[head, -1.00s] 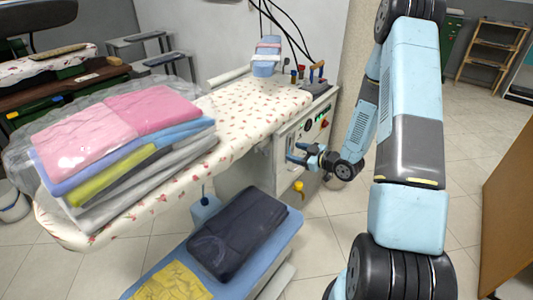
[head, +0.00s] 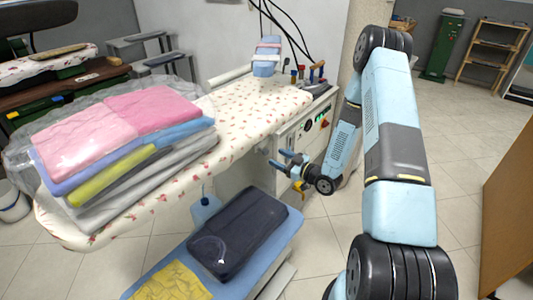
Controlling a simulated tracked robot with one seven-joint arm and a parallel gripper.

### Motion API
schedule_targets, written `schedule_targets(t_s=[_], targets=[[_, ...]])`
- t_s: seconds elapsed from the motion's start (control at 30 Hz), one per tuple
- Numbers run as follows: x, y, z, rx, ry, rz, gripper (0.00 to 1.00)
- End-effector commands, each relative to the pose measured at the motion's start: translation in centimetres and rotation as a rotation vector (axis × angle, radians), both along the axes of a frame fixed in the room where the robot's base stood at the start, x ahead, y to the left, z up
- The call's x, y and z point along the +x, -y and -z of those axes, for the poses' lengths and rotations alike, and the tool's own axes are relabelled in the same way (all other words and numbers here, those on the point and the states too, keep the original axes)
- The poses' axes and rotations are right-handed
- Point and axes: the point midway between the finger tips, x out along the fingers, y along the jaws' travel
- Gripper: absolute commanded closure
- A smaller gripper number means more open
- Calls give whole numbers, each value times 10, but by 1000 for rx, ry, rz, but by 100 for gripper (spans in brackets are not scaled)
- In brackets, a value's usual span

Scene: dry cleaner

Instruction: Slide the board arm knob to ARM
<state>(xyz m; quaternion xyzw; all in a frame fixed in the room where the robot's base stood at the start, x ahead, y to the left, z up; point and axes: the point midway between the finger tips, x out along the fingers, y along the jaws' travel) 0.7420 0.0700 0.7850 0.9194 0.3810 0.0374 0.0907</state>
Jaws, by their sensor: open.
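The ironing board (head: 245,112) has a cream cover with a red flower print. A control panel (head: 307,128) on its right end carries a dark round dial, a green light and a red knob (head: 324,123). A yellow knob (head: 300,186) sits low below the panel, partly behind my gripper. I cannot tell for sure which one is the board arm knob, and no ARM label is readable. My gripper (head: 279,160) is open and empty. It points left in front of the panel's lower front, with its blue fingers apart.
Folded clothes in plastic (head: 120,125) cover the board's left end. A lower blue shelf (head: 275,250) holds a dark folded garment (head: 238,232) and a yellow cloth (head: 175,284). A brown panel (head: 510,225) stands at right. The floor between is free.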

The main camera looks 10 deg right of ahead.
Motion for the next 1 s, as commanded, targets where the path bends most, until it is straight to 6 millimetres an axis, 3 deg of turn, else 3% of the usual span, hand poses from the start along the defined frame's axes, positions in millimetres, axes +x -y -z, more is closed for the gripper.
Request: schedule_targets(t_s=[0.4, 0.83, 1.0], targets=[[42, -42, 0, 1, 1, 0, 42], [47, -48, 0, 1, -1, 0, 42], [47, -48, 0, 1, -1, 0, 57]])
